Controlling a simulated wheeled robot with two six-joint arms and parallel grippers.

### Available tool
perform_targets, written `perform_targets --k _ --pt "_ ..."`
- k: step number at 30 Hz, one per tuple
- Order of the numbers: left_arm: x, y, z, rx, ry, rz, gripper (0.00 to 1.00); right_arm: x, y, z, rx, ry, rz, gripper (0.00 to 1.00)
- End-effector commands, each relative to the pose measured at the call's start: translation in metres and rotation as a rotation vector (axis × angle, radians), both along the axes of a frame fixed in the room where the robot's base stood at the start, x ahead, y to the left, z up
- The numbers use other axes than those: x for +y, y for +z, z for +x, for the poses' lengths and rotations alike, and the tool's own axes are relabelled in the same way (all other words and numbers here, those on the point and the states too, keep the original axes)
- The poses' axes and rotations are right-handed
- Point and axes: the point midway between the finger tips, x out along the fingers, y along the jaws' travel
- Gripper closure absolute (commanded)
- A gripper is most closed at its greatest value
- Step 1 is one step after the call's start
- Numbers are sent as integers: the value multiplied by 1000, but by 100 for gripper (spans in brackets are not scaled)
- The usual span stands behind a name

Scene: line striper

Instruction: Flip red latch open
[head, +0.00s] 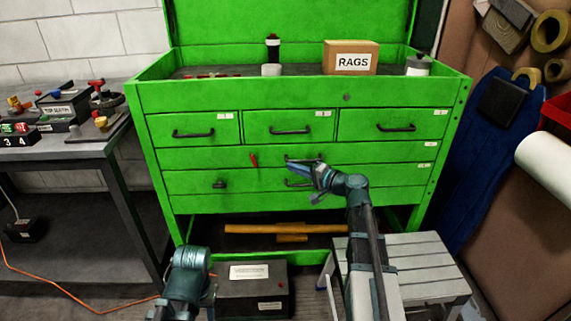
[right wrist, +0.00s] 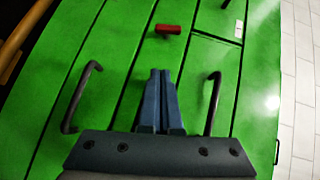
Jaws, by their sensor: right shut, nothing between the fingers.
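The red latch (head: 254,160) is a small red bar on the front of the green cabinet (head: 400,182), on the wide drawer below the top row. It stands nearly upright, tilted slightly, in the head view. In the right wrist view the red latch (right wrist: 168,29) lies beyond my fingertips, with a gap of green between. My right gripper (head: 315,171) is in front of the cabinet, to the right of the latch. In the right wrist view the blue fingers (right wrist: 160,78) are together and empty. My left arm shows at the bottom; its gripper is not visible.
Dark drawer handles (right wrist: 82,97) and (right wrist: 213,103) flank my right fingers. A rags box (head: 351,58) sits on the cabinet top. A grey step stool (head: 405,262) stands at the lower right. A black box (head: 253,289) lies on the floor. A workbench (head: 75,150) stands left.

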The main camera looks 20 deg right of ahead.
Motion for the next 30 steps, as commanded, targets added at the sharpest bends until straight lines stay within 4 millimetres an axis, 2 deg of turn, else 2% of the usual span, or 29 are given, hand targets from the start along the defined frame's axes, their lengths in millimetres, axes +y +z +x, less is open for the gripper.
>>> perform_targets --k 1,6,23,26,29,30 --pt "0 2 0 0 0 0 50 -3 2 -7 0 -2 0 100" --pt "0 4 0 0 0 -1 50 -8 4 -15 0 0 1 100" --pt "0 4 0 0 0 -1 50 -7 3 -16 1 3 -1 100" --pt "0 4 0 0 0 -1 50 10 -3 -19 19 39 -29 100" --pt "0 4 0 0 0 -1 50 53 -22 -29 71 135 -109 100" --pt "0 4 0 0 0 -1 50 76 -33 -36 101 190 -157 100"
